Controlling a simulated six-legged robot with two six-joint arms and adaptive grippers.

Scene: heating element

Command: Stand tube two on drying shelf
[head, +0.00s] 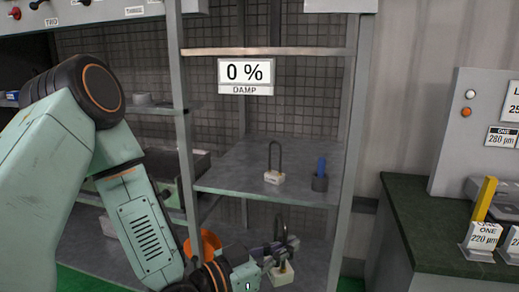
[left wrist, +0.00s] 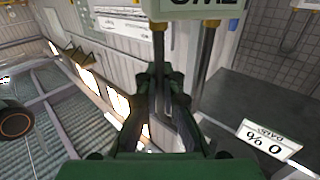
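Tube two is a dark U-shaped tube on a pale block (head: 283,273). In the left wrist view that block (left wrist: 192,9) reads TWO upside down. My left gripper (head: 281,248) looks shut on the tube's dark legs, which run between the fingers and the block in the wrist view (left wrist: 163,92). In the head view the tube hangs block down, in front of the lower shelf. Whether the block touches anything is unclear. The drying shelf (head: 235,174) is the grey middle board, above and behind my gripper. My right gripper is out of view.
Another U-shaped tube on a white block (head: 274,178) stands on the middle shelf, beside a blue piece in a dark cup (head: 320,183). Shelf posts (head: 344,150) flank it. The shelf's left part is clear.

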